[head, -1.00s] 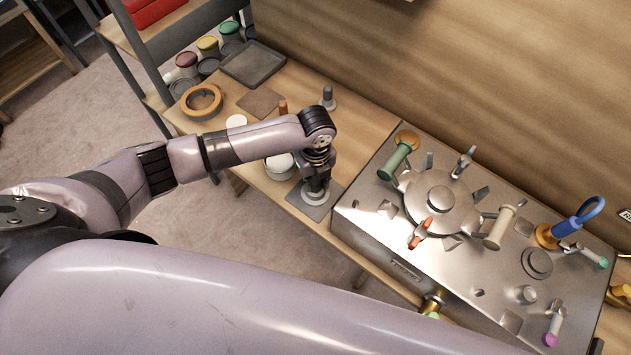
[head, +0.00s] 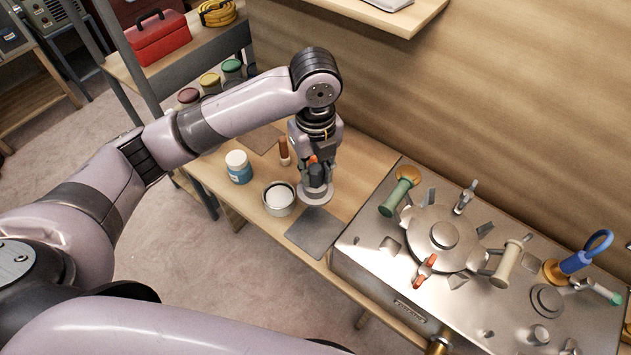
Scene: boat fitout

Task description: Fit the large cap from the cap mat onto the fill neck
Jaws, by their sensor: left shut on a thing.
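My left gripper (head: 316,181) points down and is shut on the large cap (head: 315,195), a pale grey disc with a wide flange. It holds the cap above the far side of the cap mat (head: 316,233), a dark grey square on the wooden bench. The mat's visible surface is bare. The metal tank (head: 378,277) stands to the right with several fittings on top. A dark round fitting (head: 547,299) is near its right end; I cannot tell for certain which fitting is the fill neck. My right gripper is out of view.
A white tub (head: 278,199), a blue-and-white jar (head: 238,167) and a brown-handled tool (head: 284,151) stand left of the gripper. On the tank are a green-handled fitting (head: 398,194), a large round hatch (head: 440,236) and a blue-looped fitting (head: 577,261). A wall shelf (head: 385,15) overhangs behind.

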